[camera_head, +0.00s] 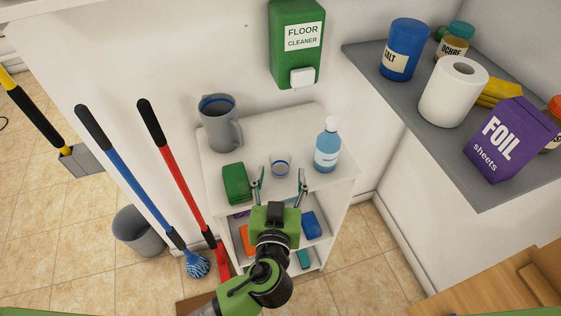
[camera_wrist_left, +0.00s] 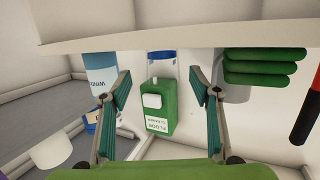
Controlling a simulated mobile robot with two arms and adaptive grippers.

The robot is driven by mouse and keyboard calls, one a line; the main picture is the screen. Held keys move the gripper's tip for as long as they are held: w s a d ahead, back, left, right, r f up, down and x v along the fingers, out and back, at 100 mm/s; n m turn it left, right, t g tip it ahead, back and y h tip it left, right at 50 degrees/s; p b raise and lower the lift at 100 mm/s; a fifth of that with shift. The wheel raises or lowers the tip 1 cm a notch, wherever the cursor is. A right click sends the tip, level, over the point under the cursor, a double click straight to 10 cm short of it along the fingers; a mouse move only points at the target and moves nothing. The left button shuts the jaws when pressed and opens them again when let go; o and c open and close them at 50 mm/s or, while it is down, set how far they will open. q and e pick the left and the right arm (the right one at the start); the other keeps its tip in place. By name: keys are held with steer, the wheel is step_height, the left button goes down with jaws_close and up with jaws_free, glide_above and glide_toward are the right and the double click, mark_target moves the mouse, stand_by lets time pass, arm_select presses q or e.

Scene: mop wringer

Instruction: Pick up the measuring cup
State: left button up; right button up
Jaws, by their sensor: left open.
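In the left wrist view, which looks upside down, the cup (camera_wrist_left: 163,57) hangs from the top board, just beyond the fingertips. My left gripper (camera_head: 281,174) is open and empty at the shelf's front edge, one finger to each side of the cup's line. The gripper also shows in the left wrist view (camera_wrist_left: 158,76). The fingers do not appear to touch the cup. My right gripper is not in view.
On the shelf top, a green folded stack (camera_head: 235,184) lies left, a grey jug (camera_head: 219,130) stands behind it, and a blue bottle (camera_head: 327,147) stands right. A green floor cleaner dispenser (camera_head: 297,40) hangs on the wall. Red and blue mop handles lean left.

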mark_target(280, 170)
arm_select(q)
steer(key=shift+w, duration=0.25)
steer(key=p+x, duration=0.2)
steer(key=x, duration=0.2)
steer(key=shift+w+a, duration=0.2)
steer(key=shift+w+f, duration=0.2)
steer(key=c, duration=0.9)
